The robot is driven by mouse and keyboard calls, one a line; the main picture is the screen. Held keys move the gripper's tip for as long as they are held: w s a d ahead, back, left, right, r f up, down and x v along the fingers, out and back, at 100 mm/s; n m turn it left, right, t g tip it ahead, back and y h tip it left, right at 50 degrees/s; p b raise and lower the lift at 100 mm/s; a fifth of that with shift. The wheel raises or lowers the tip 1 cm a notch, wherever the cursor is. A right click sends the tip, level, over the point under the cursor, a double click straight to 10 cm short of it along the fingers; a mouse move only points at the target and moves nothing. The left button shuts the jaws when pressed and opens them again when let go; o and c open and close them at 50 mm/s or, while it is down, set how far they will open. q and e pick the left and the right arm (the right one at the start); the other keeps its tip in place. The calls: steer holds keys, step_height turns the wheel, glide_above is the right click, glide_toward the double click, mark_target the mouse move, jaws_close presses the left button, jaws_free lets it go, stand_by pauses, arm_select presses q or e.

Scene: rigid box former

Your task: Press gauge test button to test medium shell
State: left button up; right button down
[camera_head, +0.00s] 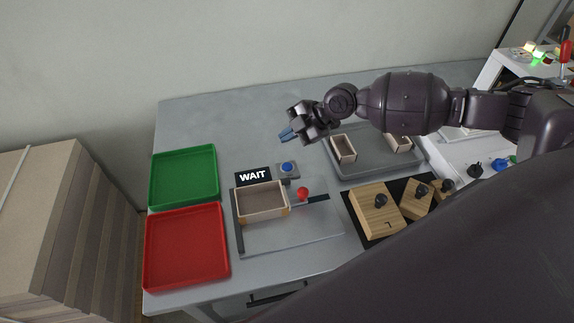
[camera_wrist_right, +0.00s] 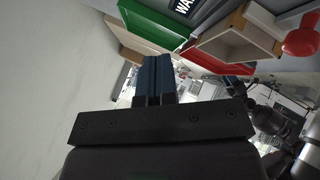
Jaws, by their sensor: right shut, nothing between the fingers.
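The gauge (camera_head: 300,235) is a grey plate on the table with a sign reading WAIT (camera_head: 253,175). A blue test button (camera_head: 287,167) sits on a small grey block behind it. An open-topped cardboard shell (camera_head: 262,202) stands on the gauge beside a red knob (camera_head: 303,193). The shell (camera_wrist_right: 238,44) and red knob (camera_wrist_right: 301,40) also show in the right wrist view. My right gripper (camera_head: 287,135) is shut and empty, above and behind the blue button, apart from it. Its blue fingertips (camera_wrist_right: 154,78) are together in the right wrist view. My left gripper is not in view.
A green tray (camera_head: 183,204) and a red tray (camera_head: 186,284) lie at the left of the table. A grey tray (camera_head: 372,170) with two small shells is under my right arm. Wooden blocks with black knobs (camera_head: 376,222) sit on a black mat to the right.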

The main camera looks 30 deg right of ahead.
steer(key=f, duration=0.1)
steer(key=b, duration=0.3)
glide_above(288, 167)
step_height(288, 167, down, 6)
steer(key=shift+s+f, duration=0.1)
steer(key=shift+f, duration=0.1)
steer(key=shift+f+b, duration=0.6)
stand_by(0.8)
stand_by(0.7)
steer(key=shift+f+b, duration=0.45)
